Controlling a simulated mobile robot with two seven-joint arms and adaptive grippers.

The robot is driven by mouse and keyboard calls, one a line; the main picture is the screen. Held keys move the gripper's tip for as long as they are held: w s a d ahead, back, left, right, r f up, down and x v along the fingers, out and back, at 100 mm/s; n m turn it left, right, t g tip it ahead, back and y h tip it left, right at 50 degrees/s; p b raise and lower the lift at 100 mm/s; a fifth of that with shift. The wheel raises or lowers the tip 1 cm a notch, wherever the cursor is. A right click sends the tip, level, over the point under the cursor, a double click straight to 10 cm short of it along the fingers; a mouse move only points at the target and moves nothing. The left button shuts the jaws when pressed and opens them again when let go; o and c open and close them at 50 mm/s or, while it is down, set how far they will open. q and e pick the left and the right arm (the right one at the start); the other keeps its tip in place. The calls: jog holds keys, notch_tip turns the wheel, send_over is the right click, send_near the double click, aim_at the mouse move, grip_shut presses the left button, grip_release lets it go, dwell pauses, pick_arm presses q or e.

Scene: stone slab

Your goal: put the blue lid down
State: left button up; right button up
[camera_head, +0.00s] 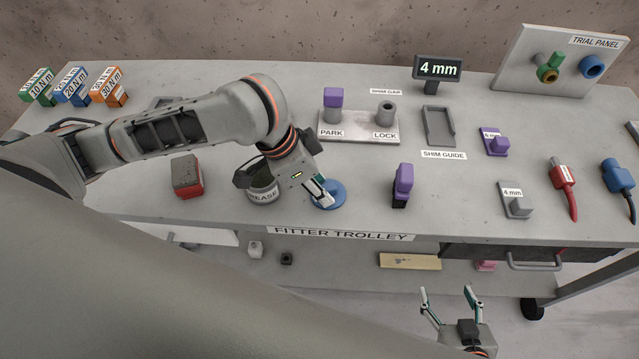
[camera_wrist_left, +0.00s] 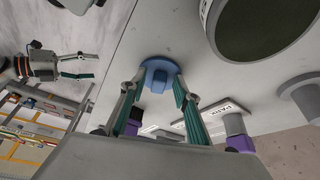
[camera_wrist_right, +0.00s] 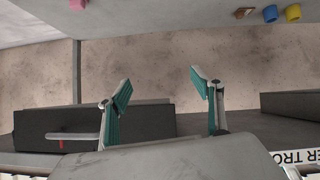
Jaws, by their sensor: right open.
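The blue lid (camera_head: 327,196) is over the front part of the slab, just right of the open grease pot (camera_head: 263,190). It looks level at the slab's surface, but I cannot be sure it touches. My left gripper (camera_head: 321,195) comes down over the lid. In the left wrist view its fingertips (camera_wrist_left: 160,82) are apart, one on each side of the lid's raised grip (camera_wrist_left: 156,73); whether they press on it is unclear. My right gripper (camera_head: 452,298) is open and empty, low in front of the trolley. Its spread fingers also show in the right wrist view (camera_wrist_right: 162,90).
A red-and-grey block (camera_head: 187,177) lies left of the pot. A purple-topped black piece (camera_head: 402,185) stands to the lid's right. The park and lock stand (camera_head: 358,128) is behind. The slab between the lid and the purple-topped piece is bare.

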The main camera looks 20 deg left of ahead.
pick_arm(q)
jog(key=p+v, duration=0.3)
jog(key=v, duration=0.9)
pick_arm(e)
jog(key=shift+s+d+r+g+h, duration=0.2)
jog(key=shift+s+d, duration=0.1)
jog(key=shift+d, duration=0.15)
jog(key=shift+s+d+r+g+h, duration=0.1)
jog(key=shift+s+d+h, duration=0.15)
jog(key=shift+d, duration=0.2)
pick_arm(q)
jog(key=shift+d+r, duration=0.1)
pick_arm(e)
jog(key=shift+a+r, duration=0.1)
jog(key=shift+r, duration=0.05)
